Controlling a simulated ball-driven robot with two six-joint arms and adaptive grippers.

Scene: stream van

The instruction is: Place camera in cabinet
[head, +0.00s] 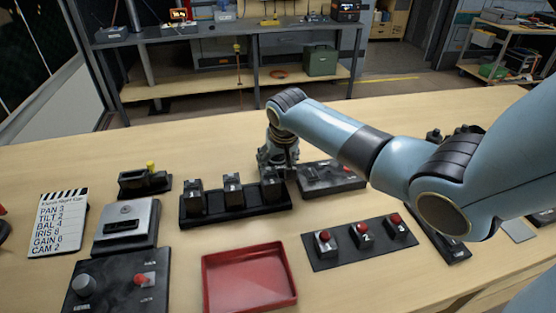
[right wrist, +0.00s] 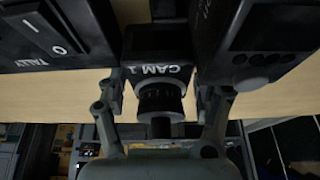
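My right gripper (head: 277,166) points down at the right end of a black rack, just left of a black panel. In the right wrist view a black piece marked CAM 1 (right wrist: 160,65), with a ridged round barrel, sits between the fingers of my right gripper (right wrist: 160,92). The fingers stand wide apart along its sides; whether they touch it is not clear. In the head view the gripper partly hides that spot. Black upright units stand on the rack (head: 218,218). No cabinet is clearly recognisable. My left gripper is out of view.
A black panel (head: 335,176) is close right of the gripper. A red tray (head: 249,280) and a panel with numbered red buttons (head: 325,262) lie nearer. A label card (head: 57,225) and grey device (head: 126,228) stand left. Bare tabletop (head: 215,150) lies behind the rack.

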